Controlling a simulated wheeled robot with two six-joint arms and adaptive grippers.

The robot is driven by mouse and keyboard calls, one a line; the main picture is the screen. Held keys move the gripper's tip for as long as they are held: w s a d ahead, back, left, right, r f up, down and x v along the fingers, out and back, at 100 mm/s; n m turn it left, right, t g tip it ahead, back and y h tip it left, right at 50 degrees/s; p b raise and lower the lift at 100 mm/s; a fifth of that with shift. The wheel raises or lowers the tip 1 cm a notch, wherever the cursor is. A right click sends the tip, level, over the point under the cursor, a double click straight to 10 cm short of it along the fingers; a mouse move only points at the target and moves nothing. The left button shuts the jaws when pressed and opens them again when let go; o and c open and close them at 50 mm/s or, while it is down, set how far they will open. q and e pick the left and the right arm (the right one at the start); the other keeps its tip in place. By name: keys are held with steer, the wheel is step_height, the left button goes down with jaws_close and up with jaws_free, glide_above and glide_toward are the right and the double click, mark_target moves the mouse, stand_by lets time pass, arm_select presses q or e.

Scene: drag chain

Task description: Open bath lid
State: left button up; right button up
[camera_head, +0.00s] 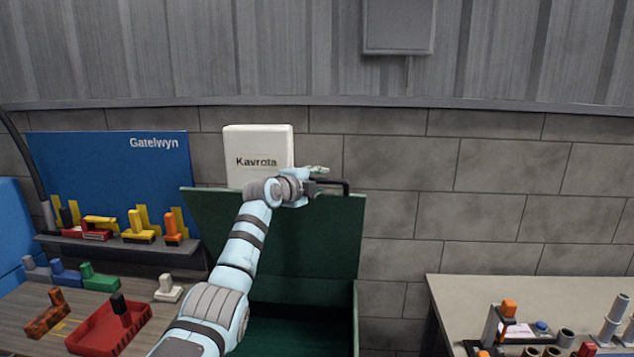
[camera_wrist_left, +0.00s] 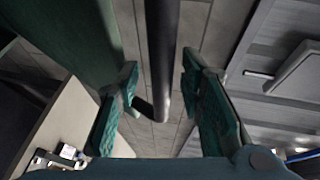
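The green bath lid (camera_head: 310,235) stands raised, nearly upright, behind the dark green bath (camera_head: 300,335). A black bar handle (camera_head: 343,188) is at the lid's top edge. My left gripper (camera_head: 318,180) is at this handle, with its arm reaching across in front of the lid. In the left wrist view the handle (camera_wrist_left: 162,50) runs between the two teal fingers (camera_wrist_left: 160,85). The fingers are apart, with gaps showing on both sides of the bar, so the gripper is open around it. My right gripper is not in view.
A white Kavrota box (camera_head: 258,145) is behind the lid. At left, a bench carries a red tray (camera_head: 90,335) and several small parts before a blue Gatelwyn board (camera_head: 100,165). At right, another table (camera_head: 460,290) holds several parts.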

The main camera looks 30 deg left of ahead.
arm_select(q)
steer(key=shift+s, duration=0.1)
steer(key=shift+s+a+r, duration=0.1)
steer(key=shift+s, duration=0.2)
steer(key=v, duration=1.1)
steer(key=shift+s, duration=0.2)
steer(key=shift+w, duration=0.15)
